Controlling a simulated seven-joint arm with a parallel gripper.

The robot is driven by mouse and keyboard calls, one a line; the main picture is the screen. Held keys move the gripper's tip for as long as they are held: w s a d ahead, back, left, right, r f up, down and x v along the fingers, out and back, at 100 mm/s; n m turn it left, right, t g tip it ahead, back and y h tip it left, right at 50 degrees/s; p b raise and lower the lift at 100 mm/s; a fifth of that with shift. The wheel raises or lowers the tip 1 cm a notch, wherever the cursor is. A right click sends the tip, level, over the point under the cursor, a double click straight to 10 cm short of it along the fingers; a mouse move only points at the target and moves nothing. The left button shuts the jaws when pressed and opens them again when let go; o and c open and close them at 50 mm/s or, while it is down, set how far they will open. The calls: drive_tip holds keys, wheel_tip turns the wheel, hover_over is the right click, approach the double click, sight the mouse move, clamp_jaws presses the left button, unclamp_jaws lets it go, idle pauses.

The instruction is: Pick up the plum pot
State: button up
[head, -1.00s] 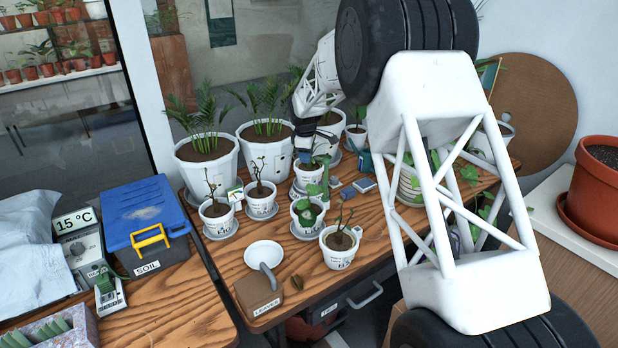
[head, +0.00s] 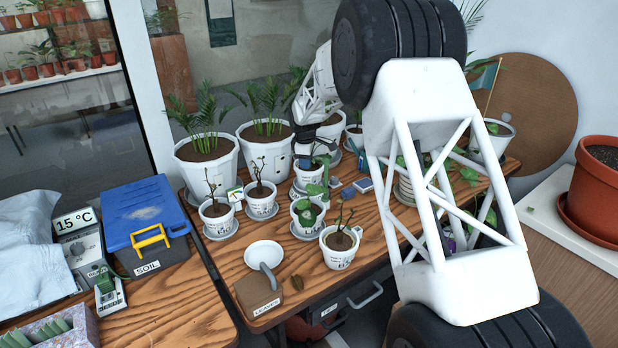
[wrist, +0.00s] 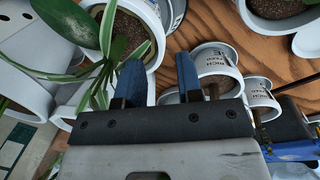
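I cannot tell which pot is the plum pot, because the small labels are not readable. Small white pots stand on the wooden table in the head view: one with bare twigs at the front (head: 339,257), two with sprouts at the left (head: 217,224) (head: 261,205), and one with a round green plant (head: 306,224). My gripper (head: 318,158) is among the pots at the back, above a small pot (head: 309,178). In the wrist view my gripper (wrist: 159,62) has its two blue fingers apart with nothing between them. White labelled pots (wrist: 216,66) lie to its right.
Two large potted palms (head: 207,172) (head: 266,145) stand at the back left. A blue-lidded soil box (head: 150,262) is at the left. My arm hides much of the table's right side.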

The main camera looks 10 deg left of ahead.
sight(309, 174)
drive_tip(key=shift+w+a+f, duration=0.1)
drive_tip(key=shift+w+f, duration=0.05)
drive_tip(key=shift+f, duration=0.7)
drive_tip(key=shift+w+d+f, duration=0.1)
drive_tip(key=shift+w+f, duration=0.1)
drive_tip(key=shift+f, duration=0.65)
drive_tip(key=shift+w+a+f, duration=0.1)
drive_tip(key=shift+w+f, duration=0.05)
drive_tip(key=shift+f, duration=0.7)
clamp_jaws()
